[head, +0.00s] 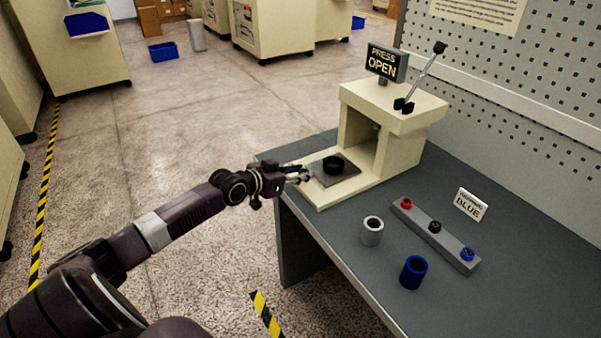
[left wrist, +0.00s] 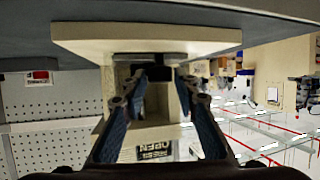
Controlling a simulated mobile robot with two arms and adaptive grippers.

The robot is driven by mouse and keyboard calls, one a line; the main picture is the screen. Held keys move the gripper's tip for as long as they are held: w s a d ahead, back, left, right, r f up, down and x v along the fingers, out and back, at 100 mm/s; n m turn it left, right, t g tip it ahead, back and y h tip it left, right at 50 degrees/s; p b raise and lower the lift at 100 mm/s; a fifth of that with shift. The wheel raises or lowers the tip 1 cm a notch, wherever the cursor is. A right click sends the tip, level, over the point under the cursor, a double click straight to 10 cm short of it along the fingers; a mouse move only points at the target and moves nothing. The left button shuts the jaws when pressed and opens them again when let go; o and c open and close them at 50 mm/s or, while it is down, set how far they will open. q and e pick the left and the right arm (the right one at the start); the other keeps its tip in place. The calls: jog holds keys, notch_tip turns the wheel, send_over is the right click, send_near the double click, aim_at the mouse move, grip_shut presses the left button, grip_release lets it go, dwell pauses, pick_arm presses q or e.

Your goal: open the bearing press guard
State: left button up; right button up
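The cream bearing press (head: 405,150) stands at the far left end of the grey-blue table. Its sign (head: 386,63) reads "PRESS OPEN". A lever (head: 425,75) with a dark knob tilts up to the right on its top. The press front shows an open bay, and I see no separate guard panel across it. A black ring (head: 333,164) sits on a grey plate on the press base. My left gripper (head: 304,175) is beside this plate, at the base's left edge. In the left wrist view its fingers (left wrist: 162,78) are apart, with nothing clearly held. My right gripper is out of view.
A grey sleeve (head: 372,231) and a blue sleeve (head: 413,272) stand on the table. A grey bar (head: 450,246) carries red, black and blue pieces. A card (head: 470,204) reads "BLUE". A pegboard wall (head: 510,90) runs along the right. The floor left of the table is open.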

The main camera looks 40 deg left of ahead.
pick_arm(q)
jog(key=v, duration=1.2)
dwell(0.5)
jog(key=shift+a, duration=0.1)
dwell(0.4)
